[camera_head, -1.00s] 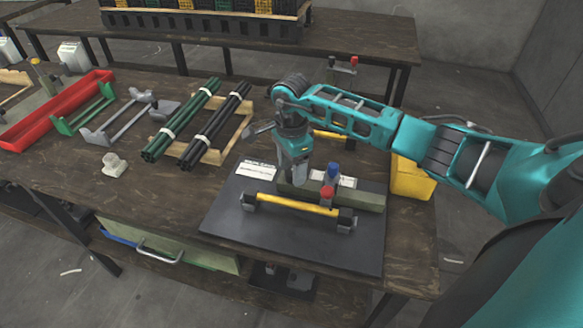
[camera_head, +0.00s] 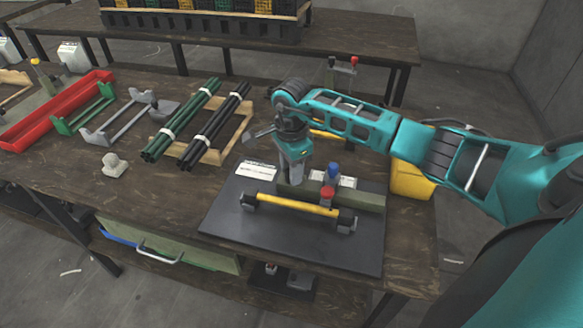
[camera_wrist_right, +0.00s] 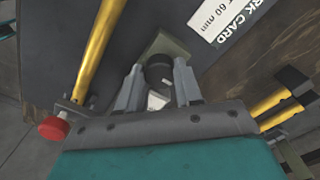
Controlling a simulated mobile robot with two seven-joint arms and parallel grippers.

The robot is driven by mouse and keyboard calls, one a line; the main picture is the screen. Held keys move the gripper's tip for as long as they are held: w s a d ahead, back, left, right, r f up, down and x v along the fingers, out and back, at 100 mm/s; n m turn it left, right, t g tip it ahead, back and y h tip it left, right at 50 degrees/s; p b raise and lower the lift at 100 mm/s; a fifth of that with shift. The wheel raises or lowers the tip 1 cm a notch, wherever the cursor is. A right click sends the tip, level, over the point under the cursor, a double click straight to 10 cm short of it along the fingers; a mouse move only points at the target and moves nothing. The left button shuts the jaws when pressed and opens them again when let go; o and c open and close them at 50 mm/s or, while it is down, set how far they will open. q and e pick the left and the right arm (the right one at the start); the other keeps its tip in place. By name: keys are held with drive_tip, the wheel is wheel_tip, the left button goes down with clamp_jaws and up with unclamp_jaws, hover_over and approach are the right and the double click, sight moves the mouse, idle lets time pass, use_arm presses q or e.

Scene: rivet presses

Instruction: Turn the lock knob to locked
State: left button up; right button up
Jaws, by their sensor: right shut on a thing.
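My right gripper (camera_head: 295,180) points down at the left end of an olive-green beam (camera_head: 358,197) on the press's dark base plate (camera_head: 290,244). In the right wrist view, its two grey fingers (camera_wrist_right: 158,92) are shut on a round black knob (camera_wrist_right: 158,70), one finger on each side. The knob sits on an olive-green block (camera_wrist_right: 172,46). In the head view the gripper hides the knob. I cannot tell whether it stands at locked. My left gripper is not in view.
A yellow bar (camera_head: 297,206) runs in front of the beam, near a red button (camera_head: 327,192) and a blue button (camera_head: 333,169). A white card (camera_head: 256,171) lies behind-left. Black rods (camera_head: 215,125) lie farther left; a yellow bin (camera_head: 410,180) stands right.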

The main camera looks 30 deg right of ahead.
drive_tip(key=shift+m, duration=0.4)
drive_tip(key=m, duration=0.2)
drive_tip(key=shift+m, duration=0.3)
drive_tip(key=m, duration=0.5)
drive_tip(key=m+p, duration=0.1)
drive_tip(key=m, duration=0.4)
drive_tip(key=shift+r, duration=0.1)
drive_tip(key=shift+m+p, duration=0.7)
drive_tip(key=shift+m, duration=1.6)
drive_tip(key=o, duration=1)
drive_tip(key=shift+o, duration=0.2)
